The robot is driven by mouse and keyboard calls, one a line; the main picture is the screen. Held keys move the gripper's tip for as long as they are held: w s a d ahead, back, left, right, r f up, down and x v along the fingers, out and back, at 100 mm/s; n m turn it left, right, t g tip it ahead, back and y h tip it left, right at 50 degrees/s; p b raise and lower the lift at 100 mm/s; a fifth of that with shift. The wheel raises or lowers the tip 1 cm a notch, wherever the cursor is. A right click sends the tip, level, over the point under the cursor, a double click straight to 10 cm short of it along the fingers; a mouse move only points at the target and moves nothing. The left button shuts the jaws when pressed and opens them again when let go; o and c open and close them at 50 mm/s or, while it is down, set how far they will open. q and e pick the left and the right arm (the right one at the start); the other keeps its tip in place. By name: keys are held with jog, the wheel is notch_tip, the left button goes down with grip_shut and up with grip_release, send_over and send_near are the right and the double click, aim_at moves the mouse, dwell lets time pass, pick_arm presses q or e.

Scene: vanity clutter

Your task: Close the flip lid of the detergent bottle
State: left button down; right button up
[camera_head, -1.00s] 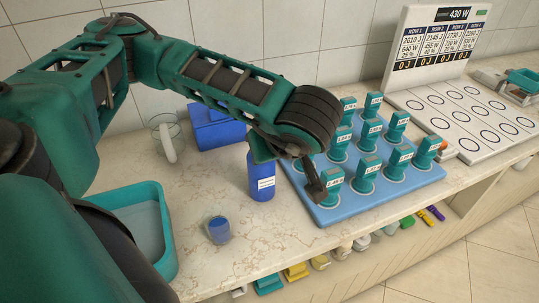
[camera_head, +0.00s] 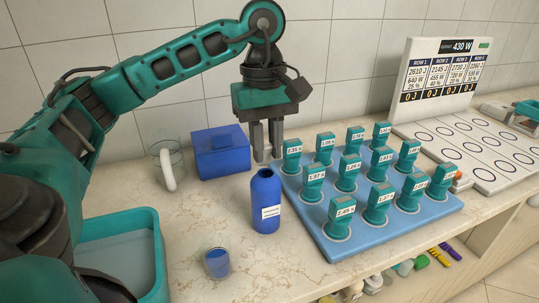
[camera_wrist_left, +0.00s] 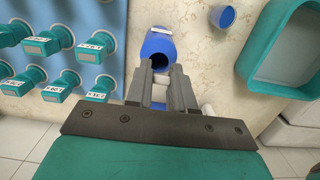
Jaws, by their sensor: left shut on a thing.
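The blue detergent bottle (camera_head: 265,203) stands upright on the counter with a white label and a dark, uncovered mouth. It also shows in the left wrist view (camera_wrist_left: 159,42), its mouth just ahead of my fingertips. My left gripper (camera_head: 267,153) points down just behind and above the bottle's mouth. In the left wrist view its grey fingers (camera_wrist_left: 164,72) are close together, with a narrow gap. They are shut on a small pale thing (camera_head: 261,154), mostly hidden; I cannot tell whether it is the flip lid. My right gripper is not in view.
A blue board (camera_head: 352,247) with several teal-based labelled pieces stands close right of the bottle. A blue cup (camera_head: 217,262) and a teal tray (camera_head: 150,222) are nearer. Marble counter between is clear.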

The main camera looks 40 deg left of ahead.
pick_arm(q)
jog(key=shift+w+a+r+g+h, duration=0.2)
jog(key=shift+a+g+h, duration=0.2)
jog(key=shift+h, duration=0.2)
jog(key=shift+w+a+g+h+p, duration=0.15)
jog(key=shift+a+g+h+p, duration=0.2)
jog(key=shift+h+p, duration=0.2)
jog(key=shift+a+h, duration=0.1)
jog(key=shift+h, duration=0.25)
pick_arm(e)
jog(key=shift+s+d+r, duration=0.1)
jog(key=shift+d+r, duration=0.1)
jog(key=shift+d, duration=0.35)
pick_arm(q)
jog(key=shift+w, duration=0.1)
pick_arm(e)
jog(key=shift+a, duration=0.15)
pick_arm(q)
jog(key=c, duration=1)
grip_release()
jog(key=shift+o, duration=0.2)
